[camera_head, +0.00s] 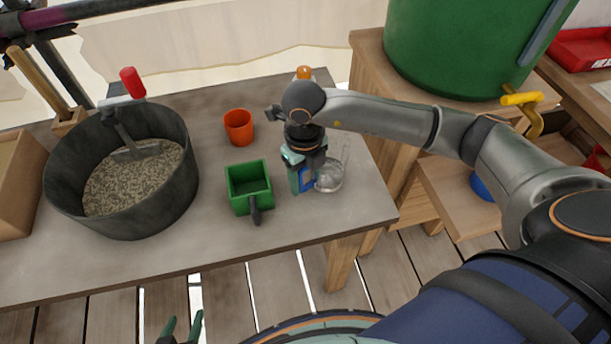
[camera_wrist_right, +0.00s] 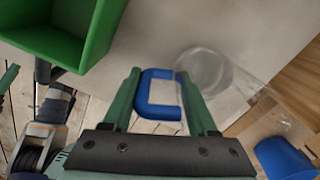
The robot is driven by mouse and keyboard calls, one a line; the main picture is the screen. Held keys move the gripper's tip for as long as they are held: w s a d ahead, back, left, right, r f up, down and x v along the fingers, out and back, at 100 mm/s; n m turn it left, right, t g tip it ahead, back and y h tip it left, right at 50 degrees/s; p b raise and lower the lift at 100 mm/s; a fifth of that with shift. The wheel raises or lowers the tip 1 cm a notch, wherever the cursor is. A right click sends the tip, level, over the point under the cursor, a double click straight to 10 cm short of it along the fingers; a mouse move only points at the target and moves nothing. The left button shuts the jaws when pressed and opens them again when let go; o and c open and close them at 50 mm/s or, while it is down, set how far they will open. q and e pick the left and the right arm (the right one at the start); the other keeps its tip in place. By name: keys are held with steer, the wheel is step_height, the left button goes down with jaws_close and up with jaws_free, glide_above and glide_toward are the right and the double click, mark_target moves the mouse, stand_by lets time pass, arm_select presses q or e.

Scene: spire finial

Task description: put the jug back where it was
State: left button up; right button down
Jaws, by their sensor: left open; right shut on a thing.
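The jug (camera_head: 331,176) is clear, with a blue handle, and is over the right end of the grey table. My right gripper (camera_head: 304,172) is shut on the blue handle, partly hiding it. In the right wrist view, the blue handle (camera_wrist_right: 146,103) sits between the green fingers of the right gripper (camera_wrist_right: 160,78), and the clear body (camera_wrist_right: 205,72) extends beyond it. I cannot tell whether the jug's base touches the table. My left gripper (camera_head: 182,328) is open and empty at the bottom edge of the head view, in front of the table.
A green scoop box (camera_head: 249,183) stands left of the jug, with an orange cup (camera_head: 239,126) behind it. A dark tub of gravel (camera_head: 120,210) fills the table's left. A green barrel (camera_head: 465,45) with a yellow tap (camera_head: 522,98) stands right, near a blue object (camera_head: 484,187).

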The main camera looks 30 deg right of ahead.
steer(key=shift+f, duration=0.1)
steer(key=shift+c, duration=0.9)
jaws_free()
step_height(320, 180, up, 12)
steer(key=shift+a+r, duration=0.15)
